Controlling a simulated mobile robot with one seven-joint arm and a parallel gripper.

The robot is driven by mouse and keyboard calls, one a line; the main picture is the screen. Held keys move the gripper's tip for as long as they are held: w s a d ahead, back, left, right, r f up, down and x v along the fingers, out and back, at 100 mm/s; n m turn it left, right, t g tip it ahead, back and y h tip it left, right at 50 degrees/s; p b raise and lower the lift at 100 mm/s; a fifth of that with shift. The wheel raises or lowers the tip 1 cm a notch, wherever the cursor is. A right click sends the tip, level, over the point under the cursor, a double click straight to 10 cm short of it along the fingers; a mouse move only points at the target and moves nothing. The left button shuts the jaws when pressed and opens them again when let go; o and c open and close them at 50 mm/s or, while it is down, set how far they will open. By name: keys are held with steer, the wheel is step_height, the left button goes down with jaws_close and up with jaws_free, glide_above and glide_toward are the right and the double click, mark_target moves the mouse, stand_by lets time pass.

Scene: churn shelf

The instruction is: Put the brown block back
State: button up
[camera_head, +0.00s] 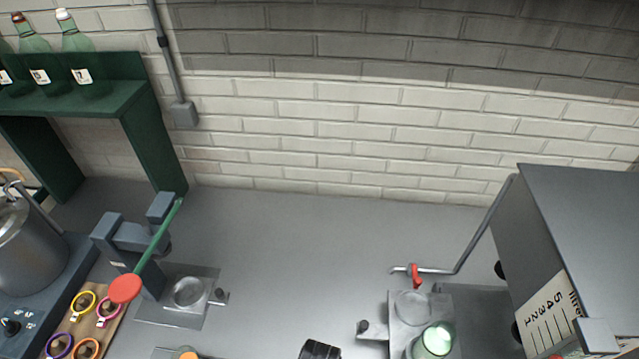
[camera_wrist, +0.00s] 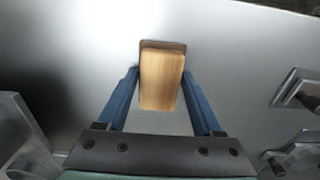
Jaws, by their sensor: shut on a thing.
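The brown block (camera_wrist: 162,72) is a light wooden, upright-looking rectangular piece in the middle of the wrist view. My gripper (camera_wrist: 161,92) has its two blue fingers on either side of the block and is shut on it. A grey surface lies behind the block; I cannot tell whether the block touches it. I cannot make out the block or my gripper's fingers in the head view.
A green shelf (camera_head: 75,103) holds bottles at the upper left. A lever press with a red knob (camera_head: 125,289) stands at the left, near a board with coloured rings (camera_head: 83,318). The middle counter (camera_head: 300,260) is clear.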

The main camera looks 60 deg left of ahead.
steer(key=shift+f, duration=0.1)
steer(key=o, duration=1.3)
step_height(320, 180, up, 12)
